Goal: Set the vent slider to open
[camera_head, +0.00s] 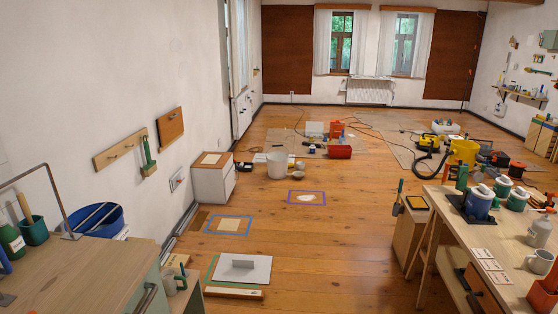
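I cannot pick out a vent slider for certain. A small pale plate with a dark reddish middle (177,180) is on the left wall, low and near the white cabinet; it is too small to tell whether it has a slider or how it is set. My gripper is not in view.
A wooden rail with a green brush (149,158) hangs on the left wall. A counter with a blue basin (94,218) stands at lower left, a workbench (486,240) at right. A white cabinet (213,180) stands by the wall. Floor between is mostly clear, with taped squares (229,225).

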